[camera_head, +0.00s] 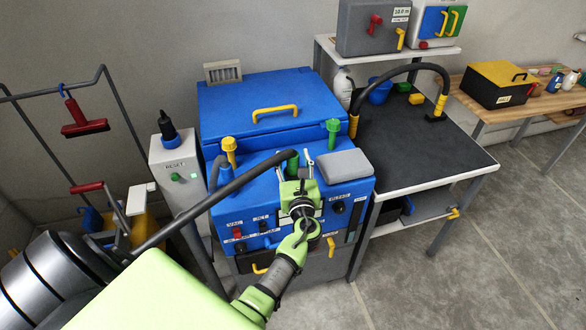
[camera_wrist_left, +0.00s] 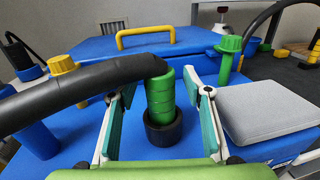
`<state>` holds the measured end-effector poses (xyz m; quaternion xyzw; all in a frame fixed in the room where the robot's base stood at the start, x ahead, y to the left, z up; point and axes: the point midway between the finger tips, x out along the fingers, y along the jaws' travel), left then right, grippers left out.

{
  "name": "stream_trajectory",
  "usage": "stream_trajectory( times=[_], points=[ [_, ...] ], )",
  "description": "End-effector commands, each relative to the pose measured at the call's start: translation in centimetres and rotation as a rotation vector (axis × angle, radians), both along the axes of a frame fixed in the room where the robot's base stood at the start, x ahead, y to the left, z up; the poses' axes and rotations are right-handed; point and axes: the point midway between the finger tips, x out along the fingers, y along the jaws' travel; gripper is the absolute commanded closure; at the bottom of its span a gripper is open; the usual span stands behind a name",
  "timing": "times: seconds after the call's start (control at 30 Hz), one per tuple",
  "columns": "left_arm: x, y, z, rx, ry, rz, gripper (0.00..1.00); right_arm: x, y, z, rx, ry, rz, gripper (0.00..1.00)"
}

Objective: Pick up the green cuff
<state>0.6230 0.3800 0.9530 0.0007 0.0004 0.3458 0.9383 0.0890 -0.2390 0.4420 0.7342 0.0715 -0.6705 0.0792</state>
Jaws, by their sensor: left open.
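The green cuff (camera_wrist_left: 160,97) is a ribbed green sleeve on the end of a thick black hose. It stands upright in a black socket (camera_wrist_left: 163,128) on top of the blue machine. In the head view the cuff (camera_head: 293,162) is small and partly hidden behind my left gripper (camera_head: 294,170). My left gripper is open. In the left wrist view its teal-padded fingers (camera_wrist_left: 162,115) stand on either side of the cuff, with a visible gap on each side. Nothing is held. My right gripper is in neither view.
The black hose (camera_wrist_left: 75,92) runs left from the cuff. A grey pad (camera_wrist_left: 262,112) lies just right of the fingers. A green knob (camera_wrist_left: 229,50) and a yellow knob (camera_wrist_left: 63,68) stand nearby. A blue lid with a yellow handle (camera_wrist_left: 155,36) is behind. A dark-topped table (camera_head: 420,140) stands right.

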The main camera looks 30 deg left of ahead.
Motion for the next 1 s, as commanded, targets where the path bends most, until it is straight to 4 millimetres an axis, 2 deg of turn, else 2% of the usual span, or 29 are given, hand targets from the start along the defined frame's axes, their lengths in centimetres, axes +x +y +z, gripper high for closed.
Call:
stream_trajectory(
  times=[0.07,0.23,0.53,0.63,1.0],
  points=[
    [0.0,0.0,0.0,0.0,0.0,0.0,0.55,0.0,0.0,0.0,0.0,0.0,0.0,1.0],
    [0.0,0.0,0.0,0.0,0.0,0.0,0.98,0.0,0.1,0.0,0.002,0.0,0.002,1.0],
    [0.0,-0.1,0.1,-0.001,-0.001,0.0,0.98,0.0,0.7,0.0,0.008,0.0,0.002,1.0],
    [0.0,-0.1,1.0,-0.003,-0.003,0.001,0.98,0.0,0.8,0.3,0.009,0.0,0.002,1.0],
    [-0.1,-0.1,8.1,-0.003,-0.005,0.0,0.98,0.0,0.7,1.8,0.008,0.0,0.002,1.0]
  ],
)
